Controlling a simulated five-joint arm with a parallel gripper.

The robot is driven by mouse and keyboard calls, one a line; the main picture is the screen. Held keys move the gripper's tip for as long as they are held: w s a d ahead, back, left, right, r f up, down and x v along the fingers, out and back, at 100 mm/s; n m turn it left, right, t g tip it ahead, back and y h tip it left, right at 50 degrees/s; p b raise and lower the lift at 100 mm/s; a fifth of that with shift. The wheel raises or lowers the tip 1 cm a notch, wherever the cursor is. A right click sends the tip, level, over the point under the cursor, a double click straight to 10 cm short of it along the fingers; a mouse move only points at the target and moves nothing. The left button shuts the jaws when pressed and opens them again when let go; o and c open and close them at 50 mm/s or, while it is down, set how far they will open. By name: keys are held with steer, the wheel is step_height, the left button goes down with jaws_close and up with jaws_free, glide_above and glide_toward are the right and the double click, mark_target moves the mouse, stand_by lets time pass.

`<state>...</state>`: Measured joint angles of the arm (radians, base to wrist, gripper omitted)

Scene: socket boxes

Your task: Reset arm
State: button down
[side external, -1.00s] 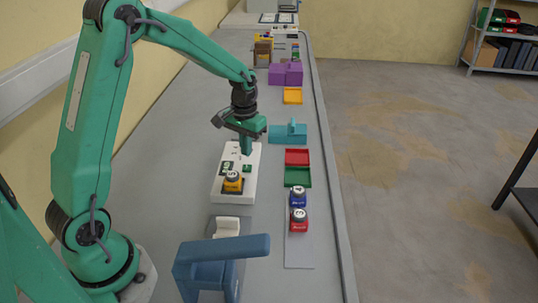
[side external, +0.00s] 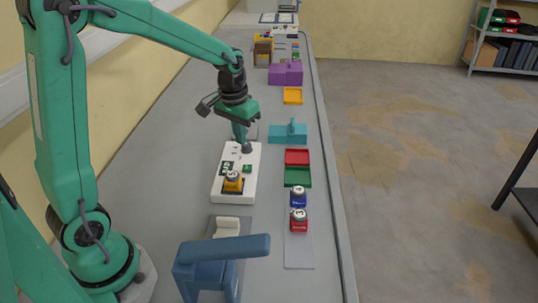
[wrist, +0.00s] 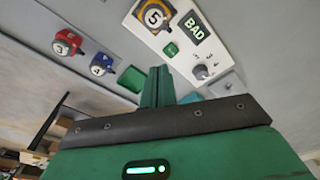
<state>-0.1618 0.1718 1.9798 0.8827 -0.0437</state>
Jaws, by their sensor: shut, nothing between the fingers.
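My gripper (side external: 240,139) is shut and empty above the far end of a white tester panel (side external: 220,194). In the wrist view its green fingers (wrist: 159,72) are together, apart from the panel. A yellow socket box (side external: 232,184) marked 5 sits on the panel. Beside it are a display (wrist: 196,28) reading BAD, a green button (wrist: 171,50) and a grey knob (wrist: 200,72). The knob also shows just below my fingers in the side view (side external: 247,148). A blue box (side external: 298,198) and a red box (side external: 299,220) stand to the right.
Red (side external: 297,157), green (side external: 297,177) and yellow (side external: 293,96) trays line the right side. A teal fixture (side external: 288,133) and purple block (side external: 286,74) stand farther back. A blue fixture (side external: 222,262) stands in front. The bench is mostly clear left of the panel.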

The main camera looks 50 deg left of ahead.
steer(key=s+d+r+m+t, duration=0.1)
steer(key=s+d+r+t, duration=0.1)
steer(key=s, duration=0.7)
steer(key=s+d+r+m+t, duration=0.1)
steer(key=s+d+r+t, duration=0.1)
steer(key=s+d+r, duration=0.2)
steer(key=shift+s+d+r, duration=0.3)
steer(key=shift+s+r, duration=1.25)
steer(key=shift+s, duration=0.9)
stand_by(0.8)
